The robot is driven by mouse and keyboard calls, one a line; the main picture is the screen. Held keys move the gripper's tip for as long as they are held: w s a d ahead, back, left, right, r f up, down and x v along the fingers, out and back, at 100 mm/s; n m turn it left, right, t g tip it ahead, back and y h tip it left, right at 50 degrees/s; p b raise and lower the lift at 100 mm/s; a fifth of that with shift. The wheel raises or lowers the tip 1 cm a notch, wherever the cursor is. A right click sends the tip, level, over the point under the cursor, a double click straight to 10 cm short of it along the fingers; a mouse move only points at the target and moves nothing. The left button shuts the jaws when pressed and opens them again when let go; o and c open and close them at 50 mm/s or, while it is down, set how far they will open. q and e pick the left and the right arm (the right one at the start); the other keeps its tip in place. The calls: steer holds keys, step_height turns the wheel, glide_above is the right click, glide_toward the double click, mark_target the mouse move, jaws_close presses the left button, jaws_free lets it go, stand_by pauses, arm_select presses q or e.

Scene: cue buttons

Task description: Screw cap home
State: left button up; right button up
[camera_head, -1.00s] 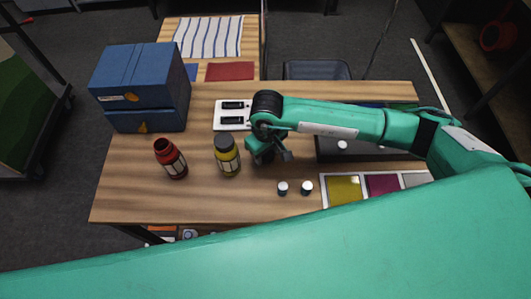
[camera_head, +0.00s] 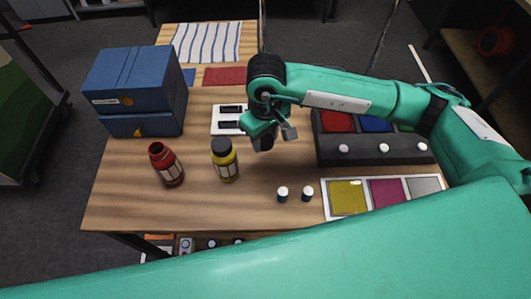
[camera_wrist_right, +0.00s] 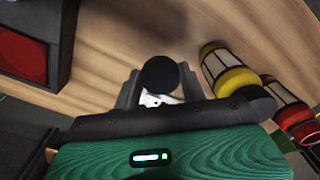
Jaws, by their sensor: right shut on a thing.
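A red bottle (camera_head: 167,166) stands upright without a cap on the table, at left in the head view. It also shows at the right edge of the wrist view (camera_wrist_right: 299,122). A yellow bottle (camera_head: 225,162) with a dark cap stands right of it; it also shows in the wrist view (camera_wrist_right: 230,72). My right gripper (camera_head: 264,143) is above the table, right of the yellow bottle. It is shut on a round black cap (camera_wrist_right: 159,75), seen in the wrist view between the fingers, apart from both bottles. My left gripper is not in view.
A dark console (camera_head: 369,149) with coloured panels and white knobs is at right. In front lie a mat of coloured squares (camera_head: 385,193) and two small white-topped pieces (camera_head: 294,194). A blue box (camera_head: 134,88) stands at back left. A white switch plate (camera_head: 222,124) lies behind the gripper.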

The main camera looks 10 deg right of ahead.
mark_target(265, 141)
step_height(265, 141, up, 10)
steer(key=b, duration=0.2)
steer(key=shift+r, duration=0.25)
